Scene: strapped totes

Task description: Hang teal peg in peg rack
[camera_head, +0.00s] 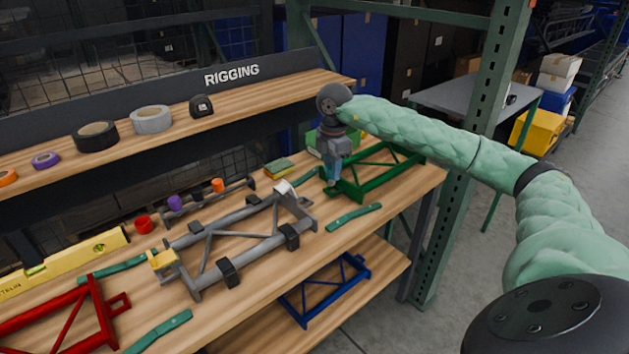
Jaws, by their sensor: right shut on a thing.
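My right gripper (334,172) points down over the right part of the wooden bench, beside the green frame. It is shut on a small teal piece, which looks like the teal peg (333,181); the fingers hide most of it. The peg rack (207,202) is a low grey bar at the back of the bench, left of the gripper and well apart from it. A purple peg (175,202) and an orange peg (218,185) show at the rack, and a red peg (143,224) is at its left end. My left gripper is out of view.
A grey frame (240,231) with black clamps lies in front of the rack. A green frame (378,176), red frame (64,322), yellow level (62,266) and green straps (353,217) occupy the bench. A shelf (235,96) holding tape rolls overhangs the back.

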